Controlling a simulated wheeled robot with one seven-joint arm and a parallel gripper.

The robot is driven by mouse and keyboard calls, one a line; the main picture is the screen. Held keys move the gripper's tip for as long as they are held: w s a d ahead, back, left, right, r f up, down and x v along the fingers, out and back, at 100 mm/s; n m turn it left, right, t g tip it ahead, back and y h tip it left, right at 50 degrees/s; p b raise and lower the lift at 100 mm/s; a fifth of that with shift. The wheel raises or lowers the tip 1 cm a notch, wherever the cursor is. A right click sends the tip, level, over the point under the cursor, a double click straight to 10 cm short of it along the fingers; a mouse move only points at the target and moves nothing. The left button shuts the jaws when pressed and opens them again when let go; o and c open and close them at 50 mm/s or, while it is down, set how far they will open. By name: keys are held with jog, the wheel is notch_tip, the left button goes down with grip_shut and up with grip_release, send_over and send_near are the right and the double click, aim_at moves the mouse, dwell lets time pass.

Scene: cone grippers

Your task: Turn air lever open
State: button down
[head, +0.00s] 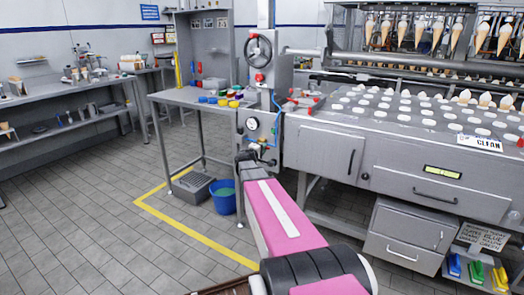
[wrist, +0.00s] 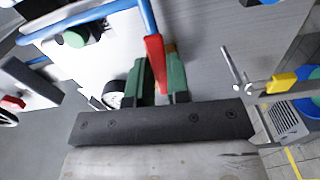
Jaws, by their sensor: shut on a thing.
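The air lever (wrist: 154,62) is a red handle beside a blue air hose (wrist: 148,17) in the wrist view. My gripper (wrist: 162,85) has dark green fingers, one on each side of the lever's lower end, and is shut on it. The hose and a pressure gauge (wrist: 113,95) sit on a pale panel behind the fingers. In the head view my gripper (head: 247,156) is at the lower front of the grey machine column, just below the gauge (head: 252,124). The lever cannot be made out clearly there.
A handwheel (head: 258,50) is higher on the column. A steel side table (head: 195,97) with coloured caps is at left. A blue bucket (head: 223,203) and grey crate (head: 194,187) stand on the floor below. Floor at left is open.

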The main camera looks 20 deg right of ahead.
jog(key=shift+r+n, duration=0.1)
jog(key=shift+n, duration=0.4)
jog(key=c, duration=1.1)
grip_release()
jog(key=v, duration=1.1)
